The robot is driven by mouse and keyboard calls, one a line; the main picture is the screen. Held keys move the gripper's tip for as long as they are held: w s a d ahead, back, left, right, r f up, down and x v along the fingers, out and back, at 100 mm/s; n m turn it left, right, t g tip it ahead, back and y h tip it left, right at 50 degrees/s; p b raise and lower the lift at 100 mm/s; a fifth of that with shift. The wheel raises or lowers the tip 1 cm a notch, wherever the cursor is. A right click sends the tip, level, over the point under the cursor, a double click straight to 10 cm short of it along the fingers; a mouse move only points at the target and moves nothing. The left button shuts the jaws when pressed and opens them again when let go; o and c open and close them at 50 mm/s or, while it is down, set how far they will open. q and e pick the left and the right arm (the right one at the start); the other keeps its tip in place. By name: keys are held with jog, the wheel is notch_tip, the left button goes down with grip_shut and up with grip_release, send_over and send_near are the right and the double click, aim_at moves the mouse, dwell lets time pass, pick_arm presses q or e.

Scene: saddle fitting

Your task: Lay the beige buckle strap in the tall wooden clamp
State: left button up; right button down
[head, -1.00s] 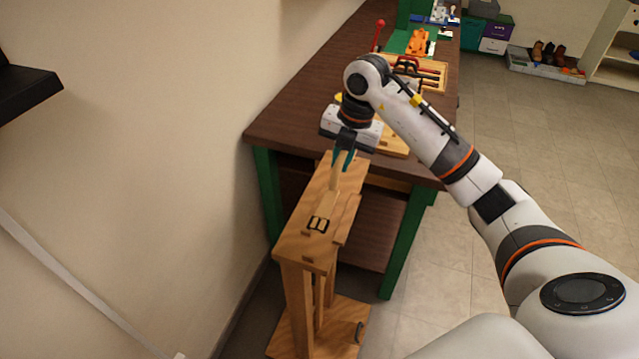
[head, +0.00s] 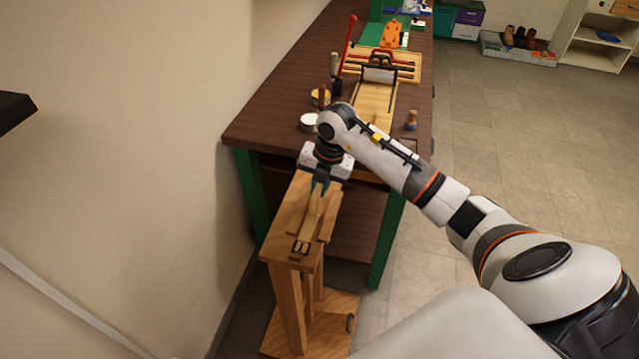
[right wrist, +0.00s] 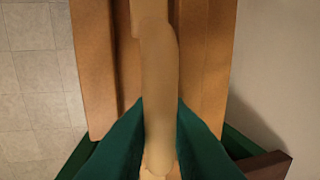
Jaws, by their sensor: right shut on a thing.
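The tall wooden clamp (head: 284,222) stands on the floor in front of the bench, with two upright boards forming its top. The beige buckle strap (head: 310,229) lies along the top of the clamp, its dark buckle (head: 301,247) at the near end. My right gripper (head: 320,184) is shut on the strap's far part, close above the clamp top. In the right wrist view, the teal fingers (right wrist: 158,140) sit either side of the beige strap (right wrist: 160,75), which runs over the wooden boards (right wrist: 204,60). Whether the strap sits between the boards is unclear. My left gripper is out of view.
The dark brown bench (head: 275,115) with green legs stands just behind the clamp. On it are a white cup (head: 309,122), a wooden board (head: 373,103) and a red-handled lever (head: 347,40). A wall is close at left; open floor (head: 500,140) lies at right.

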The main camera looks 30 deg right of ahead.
jog(key=shift+f, duration=0.15)
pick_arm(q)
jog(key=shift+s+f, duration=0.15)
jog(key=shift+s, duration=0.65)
pick_arm(e)
jog(key=c, duration=1.4)
grip_release()
